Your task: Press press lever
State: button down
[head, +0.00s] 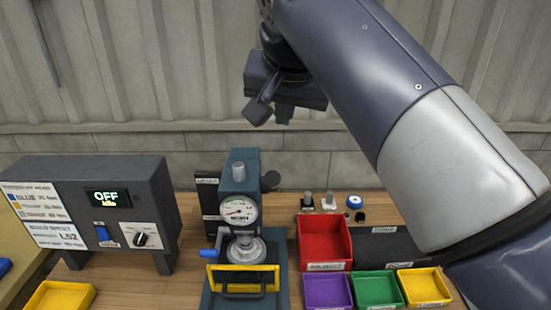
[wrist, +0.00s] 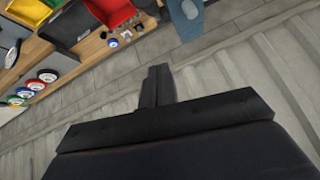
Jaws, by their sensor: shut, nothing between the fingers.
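The teal press (head: 238,179) stands on the bench with a round dial gauge (head: 238,211) on its front. A lever with a blue grip (head: 210,253) sticks out to the left, low on the press, and looks like the press lever. A yellow bar guard (head: 243,280) stands in front of the press base. My gripper (head: 258,112) is shut and empty, high above and behind the press, apart from it. In the wrist view my closed fingers (wrist: 157,86) point toward the wall. The lever cannot be made out in the wrist view.
A grey control box (head: 130,203) reading OFF stands left of the press. A red bin (head: 324,243) and purple (head: 328,291), green (head: 376,289) and yellow (head: 423,287) bins sit to the right. A ribbed wall (head: 150,70) is behind. My arm crosses the right side.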

aim_at(273, 182)
jog(key=w+f, duration=0.1)
jog(key=f, duration=0.2)
jog(key=w+f, duration=0.1)
jog(key=f, duration=0.2)
jog(key=w+a+f+p, duration=0.1)
jog(key=w+f, duration=0.1)
jog(key=f, duration=0.2)
jog(key=shift+s+f, duration=0.4)
jog(key=shift+f, duration=0.05)
